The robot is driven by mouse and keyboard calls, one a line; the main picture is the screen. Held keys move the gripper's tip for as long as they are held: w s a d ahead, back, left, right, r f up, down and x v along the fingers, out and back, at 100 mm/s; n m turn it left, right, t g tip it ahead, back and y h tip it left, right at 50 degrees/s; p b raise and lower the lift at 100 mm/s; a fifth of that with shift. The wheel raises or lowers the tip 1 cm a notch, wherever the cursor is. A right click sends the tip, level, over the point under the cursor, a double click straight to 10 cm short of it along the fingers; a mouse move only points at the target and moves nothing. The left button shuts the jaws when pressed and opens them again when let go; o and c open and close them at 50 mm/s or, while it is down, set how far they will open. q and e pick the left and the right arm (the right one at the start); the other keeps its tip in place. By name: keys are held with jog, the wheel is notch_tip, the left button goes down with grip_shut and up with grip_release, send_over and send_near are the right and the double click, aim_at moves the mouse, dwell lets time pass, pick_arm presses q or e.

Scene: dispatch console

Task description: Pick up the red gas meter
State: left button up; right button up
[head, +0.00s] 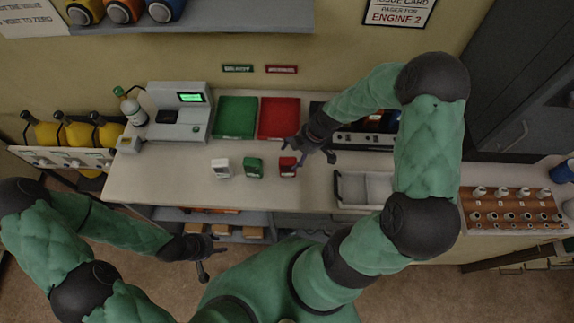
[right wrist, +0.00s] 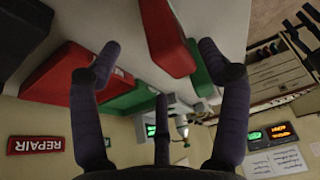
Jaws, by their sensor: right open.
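The red gas meter (head: 288,166) stands on the counter, at the right end of a short row with a green meter (head: 253,167) and a white meter (head: 221,168). My right gripper (head: 308,152) is open and empty, just behind and to the right of the red meter. In the right wrist view the red meter (right wrist: 165,36) lies ahead, beyond and between the spread fingertips, apart from them. The green meter (right wrist: 200,68) shows behind it. My left gripper (head: 207,257) hangs in front of the counter, its fingers spread and empty.
A scale-like device (head: 182,112) stands at the left. A white divided tray (head: 352,187) is to the right. The counter front left of the meters is clear.

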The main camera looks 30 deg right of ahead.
aim_at(288, 158)
jog(key=a+f, duration=0.1)
jog(key=f, duration=0.1)
jog(key=w+a+f, duration=0.1)
jog(key=a+f, duration=0.1)
jog(key=shift+w+p, duration=0.15)
jog(key=shift+p, duration=0.2)
jog(key=shift+w+a+f, duration=0.1)
jog(key=shift+a+f, duration=0.1)
jog(key=shift+f, duration=0.4)
jog(key=c, duration=1.4)
